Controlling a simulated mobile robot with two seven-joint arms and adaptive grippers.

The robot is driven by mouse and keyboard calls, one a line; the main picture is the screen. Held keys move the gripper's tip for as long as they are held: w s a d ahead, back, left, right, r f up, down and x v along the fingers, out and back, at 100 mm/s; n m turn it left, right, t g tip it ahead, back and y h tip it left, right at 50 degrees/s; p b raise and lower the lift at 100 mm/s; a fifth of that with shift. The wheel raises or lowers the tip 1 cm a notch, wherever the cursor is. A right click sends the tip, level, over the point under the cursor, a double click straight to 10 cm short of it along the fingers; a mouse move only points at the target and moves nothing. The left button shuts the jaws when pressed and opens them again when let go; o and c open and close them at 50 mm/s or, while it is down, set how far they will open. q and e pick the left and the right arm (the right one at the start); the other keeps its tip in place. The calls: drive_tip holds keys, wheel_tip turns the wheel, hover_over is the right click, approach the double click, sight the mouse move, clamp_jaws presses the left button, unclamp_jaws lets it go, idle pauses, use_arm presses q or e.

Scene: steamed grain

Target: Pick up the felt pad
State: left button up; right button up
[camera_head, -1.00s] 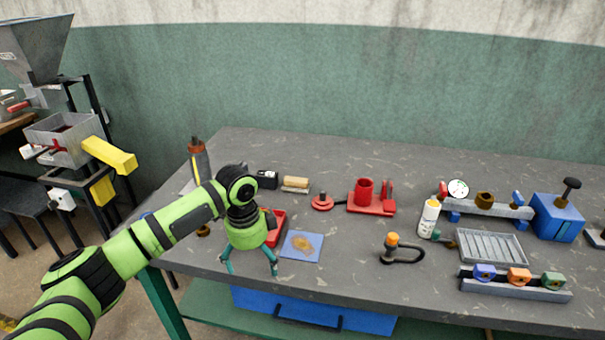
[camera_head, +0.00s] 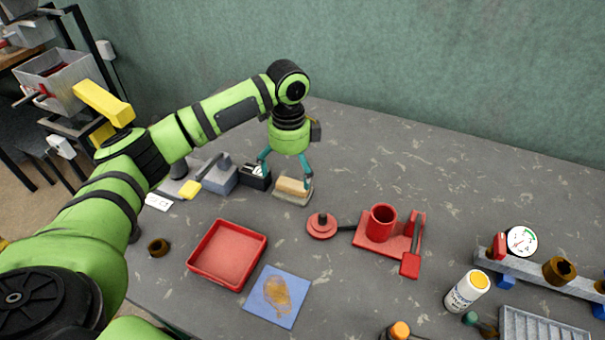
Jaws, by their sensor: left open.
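What looks like the felt pad is a small block (camera_head: 292,194) with a tan, wood-like top and a pale grey base. It lies on the grey table toward the back, in the head view. My left gripper (camera_head: 286,172) is above it, pointing down, with its teal fingers spread open. One finger is near the pad's right end and the other is off to its left, by a black box. I cannot tell whether either finger touches the pad. My right gripper is not in view.
A black box (camera_head: 256,177) stands close left of the pad. A red tray (camera_head: 194,262), a stained blue cloth (camera_head: 262,312), a red disc (camera_head: 321,226) and a red cup stand (camera_head: 372,241) lie nearer. The table's back right is clear.

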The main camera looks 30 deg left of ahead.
sight(290, 188)
use_arm(q)
drive_tip(key=shift+s+f, duration=0.25)
drive_tip(key=shift+f, duration=0.2)
drive_tip(key=shift+s+f+p, duration=0.3)
drive_tip(key=shift+f+p, duration=0.3)
drive_tip(key=shift+f, duration=0.25)
drive_tip(key=f, duration=0.3)
drive_tip(key=shift+w+f+p, duration=0.2)
drive_tip(key=shift+f+p, duration=0.05)
drive_tip(key=shift+p, duration=0.05)
drive_tip(key=shift+f, duration=0.15)
drive_tip(key=c, duration=1.8)
drive_tip(key=shift+s, duration=0.1)
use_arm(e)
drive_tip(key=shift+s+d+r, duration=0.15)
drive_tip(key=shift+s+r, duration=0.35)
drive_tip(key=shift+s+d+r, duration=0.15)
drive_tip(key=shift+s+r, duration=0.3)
